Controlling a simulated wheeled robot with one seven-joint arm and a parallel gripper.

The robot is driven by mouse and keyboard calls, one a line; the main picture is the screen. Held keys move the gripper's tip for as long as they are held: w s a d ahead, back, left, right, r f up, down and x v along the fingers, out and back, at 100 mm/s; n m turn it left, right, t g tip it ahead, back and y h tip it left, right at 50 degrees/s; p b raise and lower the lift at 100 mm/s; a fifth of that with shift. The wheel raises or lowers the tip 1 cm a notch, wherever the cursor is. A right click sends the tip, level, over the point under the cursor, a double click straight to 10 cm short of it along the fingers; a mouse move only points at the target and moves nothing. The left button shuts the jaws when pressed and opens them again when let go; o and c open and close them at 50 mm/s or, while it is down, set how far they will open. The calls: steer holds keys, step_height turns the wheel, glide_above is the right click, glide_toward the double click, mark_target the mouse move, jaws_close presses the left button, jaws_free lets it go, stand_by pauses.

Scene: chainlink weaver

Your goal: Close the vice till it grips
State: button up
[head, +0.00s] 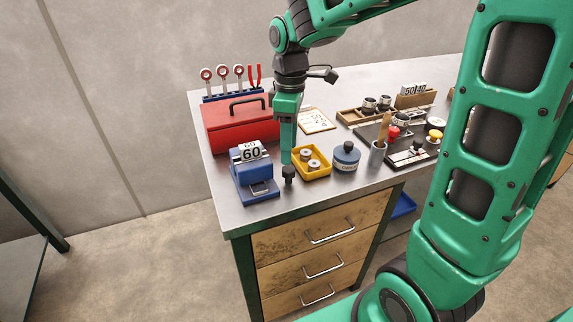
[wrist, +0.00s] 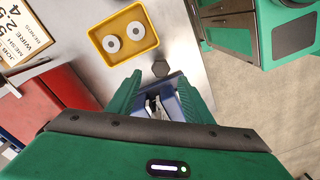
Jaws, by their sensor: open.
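The blue vice (head: 258,181) stands near the front left corner of the bench. A white plate marked 60 (head: 250,152) shows at its top, and a silver bar is on its front. A black knob on a short post (head: 289,172) stands just right of it; I cannot tell if they are joined. My gripper (head: 287,157) points down above the knob. In the wrist view my open gripper (wrist: 160,86) has blue and silver parts of the vice (wrist: 172,98) showing between its fingers. The knob (wrist: 160,68) shows beyond the fingertips. I see no contact.
A yellow tray (head: 325,171) with two round parts lies right of the knob. A blue-grey canister (head: 346,158) and a grey cup (head: 377,154) stand farther right. A red toolbox (head: 228,131) is behind the vice. The bench's front edge is close.

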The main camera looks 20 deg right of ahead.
mark_target(289, 168)
steer(key=shift+s+f, duration=0.15)
steer(key=shift+f, duration=3)
steer(key=c, duration=1.1)
